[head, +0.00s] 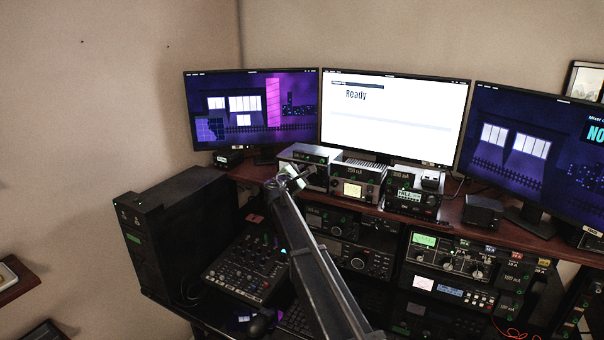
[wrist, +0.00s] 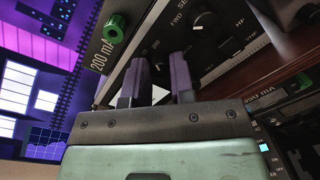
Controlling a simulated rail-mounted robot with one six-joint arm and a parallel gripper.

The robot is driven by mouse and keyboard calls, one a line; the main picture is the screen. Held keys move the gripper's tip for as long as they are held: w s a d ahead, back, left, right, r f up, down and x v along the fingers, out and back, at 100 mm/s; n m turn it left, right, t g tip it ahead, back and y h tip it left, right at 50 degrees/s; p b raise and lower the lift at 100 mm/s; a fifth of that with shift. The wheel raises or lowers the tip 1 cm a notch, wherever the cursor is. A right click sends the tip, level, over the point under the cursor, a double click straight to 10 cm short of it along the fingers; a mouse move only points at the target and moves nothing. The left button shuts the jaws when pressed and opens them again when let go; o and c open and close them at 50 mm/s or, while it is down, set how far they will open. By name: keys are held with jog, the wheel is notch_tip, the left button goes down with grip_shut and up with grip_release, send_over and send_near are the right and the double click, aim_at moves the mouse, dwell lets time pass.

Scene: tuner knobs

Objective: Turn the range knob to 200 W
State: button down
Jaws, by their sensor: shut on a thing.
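My gripper (wrist: 160,75) has its two dark purple fingers at the front panel of a dark-faced meter unit (wrist: 133,48). The fingers are closed around a small control, which looks like the range knob. They hide most of it, so its pointer and setting cannot be read. A black knob (wrist: 206,22) with a white pointer and labels starting FWD and SE sits on the same panel, right of the fingers. In the head view my gripper (head: 290,176) is at the front of the left grey unit (head: 310,153) on the desk shelf.
A green socket (wrist: 114,28) beside a 200 mA label is left of the fingers. A meter unit with a lit dial (head: 353,189) and a black display unit (head: 414,193) stand to the right. Monitors (head: 392,120) rise behind. A mixer (head: 247,266) lies below.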

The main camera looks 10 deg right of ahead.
jog(key=shift+m, duration=0.8)
jog(key=c, duration=1)
grip_release()
